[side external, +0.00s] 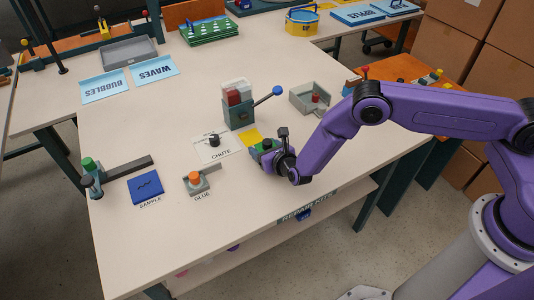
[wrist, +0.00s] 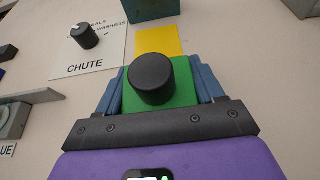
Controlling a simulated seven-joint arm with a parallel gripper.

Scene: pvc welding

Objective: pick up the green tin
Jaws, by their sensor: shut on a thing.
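The green tin (wrist: 186,88) is a green block-like body with a round black cap on top. In the wrist view it sits between the two blue-grey fingers of my gripper (wrist: 155,84), which is shut on it from both sides. In the side external view my gripper (side external: 266,151) is low over the table near its front edge, and the tin is mostly hidden there by the gripper. I cannot tell whether the tin touches the table.
A yellow square (wrist: 159,41) lies just beyond the tin. A CHUTE card (side external: 213,153) with a black knob is to the left. A teal dispenser (side external: 238,115) with a blue-ball lever stands behind. A grey tray (side external: 310,106) is at the right.

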